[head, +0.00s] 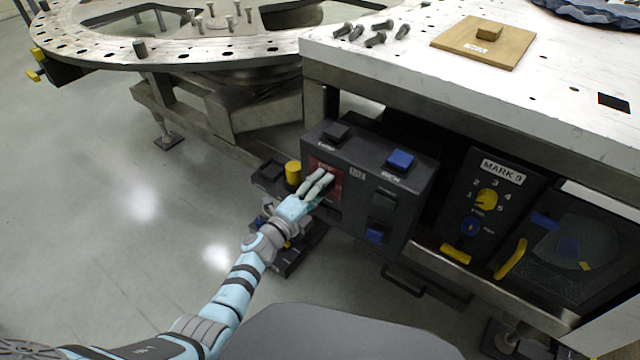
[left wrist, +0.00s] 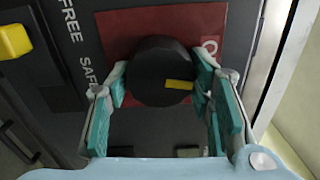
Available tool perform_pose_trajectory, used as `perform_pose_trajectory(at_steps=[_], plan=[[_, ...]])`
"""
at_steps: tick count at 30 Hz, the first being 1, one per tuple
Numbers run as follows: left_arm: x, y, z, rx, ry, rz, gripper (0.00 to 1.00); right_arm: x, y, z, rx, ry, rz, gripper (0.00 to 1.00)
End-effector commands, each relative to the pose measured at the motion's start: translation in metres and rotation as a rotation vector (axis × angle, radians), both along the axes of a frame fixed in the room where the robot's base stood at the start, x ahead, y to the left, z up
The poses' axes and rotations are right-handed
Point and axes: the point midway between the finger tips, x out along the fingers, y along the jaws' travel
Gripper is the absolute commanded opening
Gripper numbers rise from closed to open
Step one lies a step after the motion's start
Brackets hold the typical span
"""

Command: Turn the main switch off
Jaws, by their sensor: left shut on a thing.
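The main switch is a round black knob (left wrist: 155,62) with a yellow mark on its face, set on a red plate (left wrist: 118,30). In the head view the red plate (head: 336,176) is on the front of a dark control box under the white table. My left gripper (head: 319,184) reaches it from the lower left and covers most of the knob there. In the left wrist view the left gripper (left wrist: 160,88) is shut on the knob, one finger on each side. The yellow mark lies near the right finger. My right gripper is not in view.
The dark box also carries a blue button (head: 400,159) and a yellow knob (head: 293,172) stands at its left. A MARK 9 panel (head: 487,200) with a yellow dial is to the right. The table edge overhangs the box. Open floor (head: 120,200) lies left.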

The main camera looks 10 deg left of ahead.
Motion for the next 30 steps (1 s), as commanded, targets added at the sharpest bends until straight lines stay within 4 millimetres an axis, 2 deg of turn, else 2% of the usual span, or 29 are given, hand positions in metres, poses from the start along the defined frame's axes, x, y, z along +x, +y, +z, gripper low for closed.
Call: perform_pose_trajectory(at_steps=[12, 29, 30], plan=[[-0.001, 0.000, 0.000, -0.195, 0.080, 0.000, 0.20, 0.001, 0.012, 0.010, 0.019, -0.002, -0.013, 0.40], [-0.001, 0.000, 0.000, -0.227, 0.093, 0.000, 0.20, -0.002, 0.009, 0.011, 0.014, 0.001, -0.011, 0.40], [-0.001, 0.000, 0.000, -0.227, 0.093, 0.000, 0.52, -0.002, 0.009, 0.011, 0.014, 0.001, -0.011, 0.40]])
